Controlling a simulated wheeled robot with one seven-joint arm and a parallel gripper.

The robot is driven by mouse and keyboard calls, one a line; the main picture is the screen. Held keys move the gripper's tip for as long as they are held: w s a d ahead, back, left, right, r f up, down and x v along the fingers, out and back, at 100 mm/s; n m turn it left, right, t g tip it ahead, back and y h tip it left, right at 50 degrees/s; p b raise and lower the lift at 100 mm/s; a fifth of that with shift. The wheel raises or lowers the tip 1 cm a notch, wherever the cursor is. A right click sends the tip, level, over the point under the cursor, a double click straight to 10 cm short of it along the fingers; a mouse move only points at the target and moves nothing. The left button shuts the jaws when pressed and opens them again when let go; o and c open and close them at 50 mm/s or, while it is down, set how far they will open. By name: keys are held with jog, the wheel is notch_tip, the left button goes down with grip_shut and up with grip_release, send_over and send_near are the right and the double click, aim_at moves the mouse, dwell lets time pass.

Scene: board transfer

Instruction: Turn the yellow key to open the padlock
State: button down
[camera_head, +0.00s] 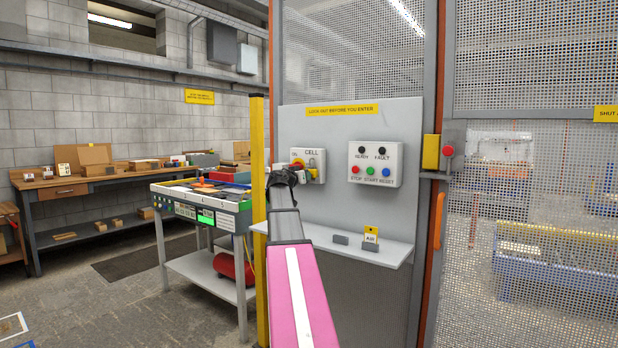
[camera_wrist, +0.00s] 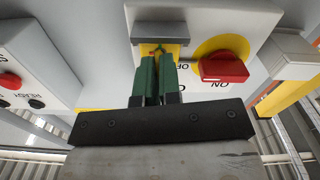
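My gripper (camera_wrist: 159,58) points at the CELL switch box, its two green fingers close together with a narrow gap. At their tips is a yellow piece (camera_wrist: 147,48), which looks like the yellow key; the fingers cover most of it. A grey block (camera_wrist: 175,42) sits just beyond the fingertips, perhaps part of the padlock; I cannot make out a shackle. A red switch knob (camera_wrist: 224,67) on a yellow disc is to the right in the wrist view. In the head view my gripper hides part of the CELL box (camera_head: 320,156).
A button box (camera_head: 375,164) is right of the CELL box on the grey panel. A narrow shelf (camera_head: 385,250) juts out below, with a yellow tag (camera_head: 371,234). A yellow post (camera_head: 257,160) stands close left.

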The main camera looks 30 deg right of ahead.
jog(key=shift+m, duration=1)
jog(key=c, duration=1.2)
grip_release()
jog(key=shift+a, duration=0.1)
jog(key=v, duration=1)
jog(key=shift+s+a+f, duration=0.1)
jog(key=shift+s+a, duration=0.1)
jog(key=shift+a, duration=0.05)
